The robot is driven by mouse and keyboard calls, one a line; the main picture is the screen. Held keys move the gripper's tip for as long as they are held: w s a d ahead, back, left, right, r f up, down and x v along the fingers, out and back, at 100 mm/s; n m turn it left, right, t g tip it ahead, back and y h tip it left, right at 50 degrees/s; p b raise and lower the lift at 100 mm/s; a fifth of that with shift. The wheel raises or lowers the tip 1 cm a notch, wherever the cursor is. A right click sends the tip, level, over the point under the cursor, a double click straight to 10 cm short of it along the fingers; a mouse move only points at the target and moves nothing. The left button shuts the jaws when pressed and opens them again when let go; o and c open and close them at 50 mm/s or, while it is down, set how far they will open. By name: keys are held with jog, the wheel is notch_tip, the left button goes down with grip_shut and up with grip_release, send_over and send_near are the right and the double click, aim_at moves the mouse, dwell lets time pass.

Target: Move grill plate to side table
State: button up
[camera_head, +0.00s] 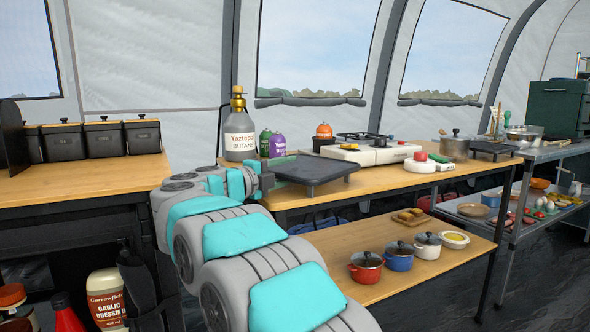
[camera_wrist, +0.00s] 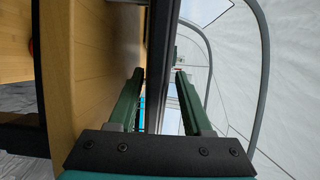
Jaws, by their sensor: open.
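A black grill plate (camera_head: 315,169) with short feet sits at the left end of the wooden table (camera_head: 300,197). My gripper (camera_head: 268,181) is at the plate's left edge. In the wrist view my gripper (camera_wrist: 159,75) is open, its two green fingers apart. The dark edge of the grill plate (camera_wrist: 159,40) runs between them, and contact with either finger cannot be told. A second dark plate (camera_head: 492,149) lies at the table's far right end. Which surface is the side table is not clear; a metal table (camera_head: 548,152) stands at the right.
A butane bottle (camera_head: 239,135), small canisters (camera_head: 277,145) and a white stove (camera_head: 368,154) stand behind and beside the plate. A lower shelf (camera_head: 345,290) holds several pots. A wooden counter (camera_head: 80,178) at the left has bare room in front of dark containers (camera_head: 103,137).

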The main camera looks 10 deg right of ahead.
jog(key=v, duration=0.8)
jog(key=shift+s+a, duration=0.2)
jog(key=shift+s, duration=0.05)
jog(key=shift+r, duration=0.1)
